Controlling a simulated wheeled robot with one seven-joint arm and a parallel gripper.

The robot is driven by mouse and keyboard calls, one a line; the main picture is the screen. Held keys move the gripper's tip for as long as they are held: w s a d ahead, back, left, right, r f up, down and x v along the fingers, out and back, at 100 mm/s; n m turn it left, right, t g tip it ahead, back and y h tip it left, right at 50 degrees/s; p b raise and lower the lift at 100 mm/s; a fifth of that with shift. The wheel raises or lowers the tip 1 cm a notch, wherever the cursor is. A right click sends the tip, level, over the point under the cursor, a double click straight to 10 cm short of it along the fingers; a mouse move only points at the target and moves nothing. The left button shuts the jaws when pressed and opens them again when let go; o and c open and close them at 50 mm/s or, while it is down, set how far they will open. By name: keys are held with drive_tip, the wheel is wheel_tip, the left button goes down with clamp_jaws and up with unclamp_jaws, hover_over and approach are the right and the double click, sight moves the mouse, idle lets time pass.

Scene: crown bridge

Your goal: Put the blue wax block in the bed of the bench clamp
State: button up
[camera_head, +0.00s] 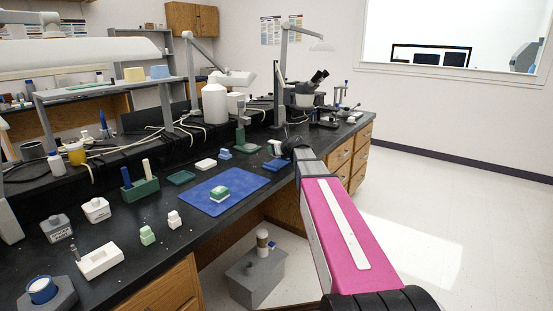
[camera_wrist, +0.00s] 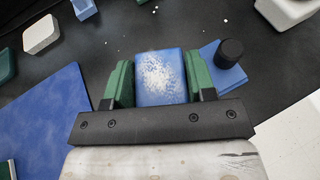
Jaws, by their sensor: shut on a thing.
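In the wrist view my gripper (camera_wrist: 160,83) has green finger pads. It is shut on the blue wax block (camera_wrist: 161,68), whose top face is speckled white. Just right of the right pad is a blue base with a black knob (camera_wrist: 230,52), which looks like part of the bench clamp. The right pad overlaps its edge, so its bed is hidden and I cannot tell contact. In the head view a flat blue piece (camera_head: 275,165) lies under my gripper (camera_head: 276,150), near the bench's front edge; the held block is not clear there.
A white object (camera_wrist: 287,10) is at the wrist view's upper right. A microscope (camera_head: 306,92) stands farther right.

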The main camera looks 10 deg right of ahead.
sight(277, 164)
drive_tip(key=shift+w+f, duration=0.3)
drive_tip(key=shift+w, duration=0.15)
drive_tip(key=shift+f, duration=1.9)
drive_tip(key=shift+f, duration=0.15)
drive_tip(key=o, duration=0.8)
drive_tip(key=shift+c, duration=0.2)
drive_tip(key=shift+s+r, duration=0.1)
drive_tip(key=shift+r, duration=0.1)
drive_tip(key=v, duration=1.1)
drive_tip(key=shift+s+d+r, duration=0.15)
drive_tip(key=shift+s+d, duration=0.1)
drive_tip(key=shift+s, duration=0.1)
